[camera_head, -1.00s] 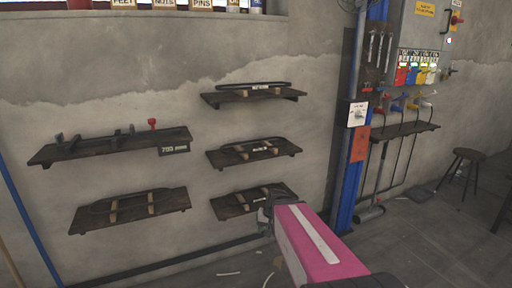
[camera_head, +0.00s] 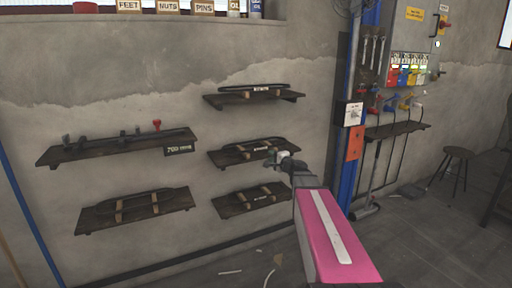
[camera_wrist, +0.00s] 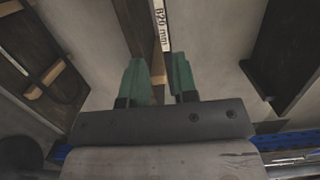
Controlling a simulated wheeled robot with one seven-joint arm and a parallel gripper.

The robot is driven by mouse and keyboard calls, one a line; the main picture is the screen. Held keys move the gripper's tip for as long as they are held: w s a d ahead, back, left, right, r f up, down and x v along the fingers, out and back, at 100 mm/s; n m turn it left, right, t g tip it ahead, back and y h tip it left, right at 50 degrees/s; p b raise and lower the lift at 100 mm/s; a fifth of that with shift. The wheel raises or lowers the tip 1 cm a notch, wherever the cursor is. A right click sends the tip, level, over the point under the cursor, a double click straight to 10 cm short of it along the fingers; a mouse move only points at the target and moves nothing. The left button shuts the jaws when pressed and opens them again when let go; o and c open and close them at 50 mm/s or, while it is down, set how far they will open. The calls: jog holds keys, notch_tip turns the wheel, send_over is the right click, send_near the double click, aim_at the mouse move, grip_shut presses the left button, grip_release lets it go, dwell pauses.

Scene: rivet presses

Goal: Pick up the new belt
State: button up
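Black looped belts lie on wooden wall shelves: an upper right belt (camera_head: 254,87), a middle right belt (camera_head: 248,148), a lower right belt (camera_head: 252,196) and a lower left belt (camera_head: 135,203). Nothing clearly marks one as new. My gripper (camera_head: 271,156) is at the front of the middle right shelf, partly covering its right end. In the wrist view, my gripper (camera_wrist: 160,78) has its green fingers apart. A white label reading "629 mm" or similar (camera_wrist: 161,22) shows just beyond the gap. Whether a belt lies between the fingers is unclear.
An upper left shelf (camera_head: 115,148) holds a dark bar with upright posts, a red knob and a small display (camera_head: 179,150). A blue post (camera_head: 347,180) stands right of the shelves. A stool (camera_head: 456,157) stands farther right.

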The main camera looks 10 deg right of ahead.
aim_at(260, 148)
jog(key=x, duration=1)
jog(key=shift+w+a+r, duration=0.1)
jog(key=shift+w, duration=0.3)
grip_shut()
